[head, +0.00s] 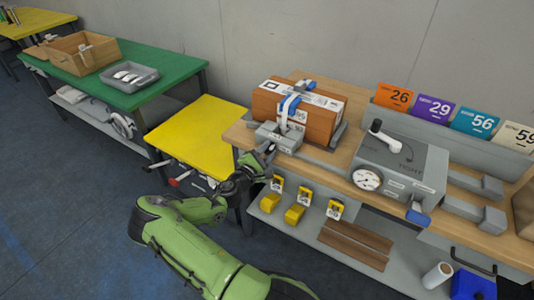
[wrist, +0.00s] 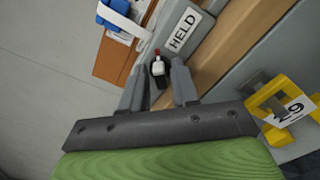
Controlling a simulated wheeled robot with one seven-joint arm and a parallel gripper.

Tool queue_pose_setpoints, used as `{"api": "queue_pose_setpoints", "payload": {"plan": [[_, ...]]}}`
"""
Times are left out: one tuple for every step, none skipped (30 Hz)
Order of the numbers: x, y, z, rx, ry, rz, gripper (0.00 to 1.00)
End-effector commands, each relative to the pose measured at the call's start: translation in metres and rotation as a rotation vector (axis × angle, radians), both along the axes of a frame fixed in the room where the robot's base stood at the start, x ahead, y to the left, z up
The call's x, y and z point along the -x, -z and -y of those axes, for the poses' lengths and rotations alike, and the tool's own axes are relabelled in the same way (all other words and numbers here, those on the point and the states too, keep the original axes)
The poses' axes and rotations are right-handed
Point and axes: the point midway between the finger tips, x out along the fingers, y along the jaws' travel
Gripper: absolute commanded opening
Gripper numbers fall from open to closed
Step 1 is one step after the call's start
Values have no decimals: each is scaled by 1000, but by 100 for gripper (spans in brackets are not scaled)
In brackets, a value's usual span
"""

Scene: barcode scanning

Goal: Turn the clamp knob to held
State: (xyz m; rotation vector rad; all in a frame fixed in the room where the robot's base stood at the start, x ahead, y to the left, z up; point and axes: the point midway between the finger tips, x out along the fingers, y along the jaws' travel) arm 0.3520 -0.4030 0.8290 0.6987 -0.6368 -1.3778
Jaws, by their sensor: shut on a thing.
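The clamp knob (wrist: 158,67) is a small dark and white piece with a red tip, between my fingers in the wrist view. My gripper (wrist: 160,86) is shut on it. The red tip points toward the top of the picture, and the HELD label (wrist: 183,30) lies just to its upper right. In the head view my gripper (head: 265,154) is at the front of the grey clamp block (head: 278,138), on the bench's left end. The knob is hard to make out there. Fingers and body hide part of the knob.
A brown box (head: 325,114) with a blue and white strap stands behind the clamp block. A grey gauge unit (head: 420,162) stands to the right. Yellow tags (wrist: 275,108) hang near my gripper's right side. A yellow table (head: 205,125) is to the left.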

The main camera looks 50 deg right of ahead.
Motion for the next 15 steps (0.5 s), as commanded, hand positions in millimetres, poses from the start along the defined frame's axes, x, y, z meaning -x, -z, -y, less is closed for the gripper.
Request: {"api": "queue_pose_setpoints", "payload": {"plan": [[0, 2, 0, -6, 1, 45, 0], [0, 3, 0, -8, 1, 73, 0], [0, 3, 0, -12, 1, 110, 0], [0, 3, 0, -15, 1, 140, 0], [0, 3, 0, -17, 0, 168, 0], [0, 3, 0, -20, 1, 206, 0], [1, 3, 0, -22, 1, 233, 0], [1, 4, 0, -26, 1, 261, 0], [1, 4, 0, -29, 1, 298, 0], [1, 4, 0, -32, 2, 325, 0], [1, 4, 0, -35, 2, 351, 0], [1, 4, 0, -37, 1, 386, 0], [1, 4, 0, -40, 1, 411, 0], [1, 4, 0, -41, 1, 435, 0], [1, 4, 0, -44, 1, 466, 0]]}}
